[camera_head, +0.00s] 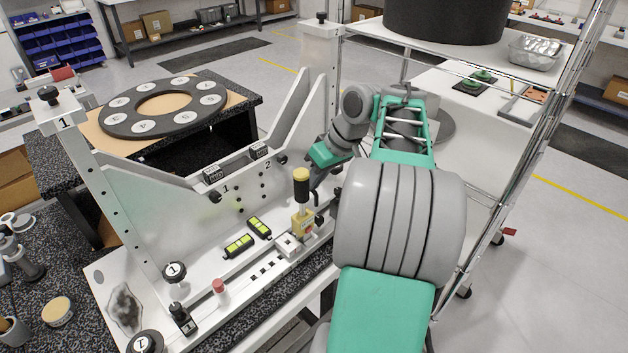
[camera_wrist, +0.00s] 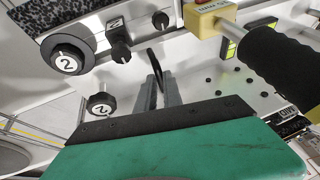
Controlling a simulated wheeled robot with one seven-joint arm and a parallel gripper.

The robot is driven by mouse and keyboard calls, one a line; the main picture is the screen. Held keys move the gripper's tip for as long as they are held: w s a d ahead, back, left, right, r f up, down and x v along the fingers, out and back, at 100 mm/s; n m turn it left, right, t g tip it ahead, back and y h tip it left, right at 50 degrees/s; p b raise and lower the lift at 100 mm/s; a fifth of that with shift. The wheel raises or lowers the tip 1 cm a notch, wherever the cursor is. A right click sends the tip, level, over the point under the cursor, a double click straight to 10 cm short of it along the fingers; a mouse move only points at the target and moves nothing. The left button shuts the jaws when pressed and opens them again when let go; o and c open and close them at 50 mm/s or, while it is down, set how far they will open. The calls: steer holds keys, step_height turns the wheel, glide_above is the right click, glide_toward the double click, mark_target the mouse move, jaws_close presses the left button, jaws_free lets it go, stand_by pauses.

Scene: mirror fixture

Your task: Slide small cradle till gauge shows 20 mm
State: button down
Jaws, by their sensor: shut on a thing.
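The white fixture (camera_head: 150,205) has a V-shaped notched plate with sides marked 1 and 2. I cannot tell which part is the small cradle. A yellow block (camera_head: 302,222) carries an upright black grip with a yellow cap (camera_head: 301,174); in the wrist view this yellow block (camera_wrist: 211,17) bears small mm lettering, too small to read surely. My gripper (camera_head: 317,180) is at the fixture's right end, just right of the black grip. In the wrist view the grey fingers (camera_wrist: 163,92) are closed on a slim dark lever (camera_wrist: 154,66); the arm hides part of this end.
Two yellow-green levels (camera_head: 239,245) lie on the fixture. Black knobs marked 1 (camera_head: 174,270) stand at its left end; a knob marked 2 (camera_wrist: 68,62) is near my fingers. A black ring (camera_head: 163,107) lies on the table behind. A wire shelf (camera_head: 548,130) stands at right.

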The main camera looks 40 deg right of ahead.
steer(key=shift+a, duration=0.25)
steer(key=c, duration=1.5)
jaws_free()
steer(key=p+v, duration=0.2)
steer(key=v, duration=0.5)
steer(key=shift+s+r, duration=0.15)
steer(key=shift+r, duration=0.25)
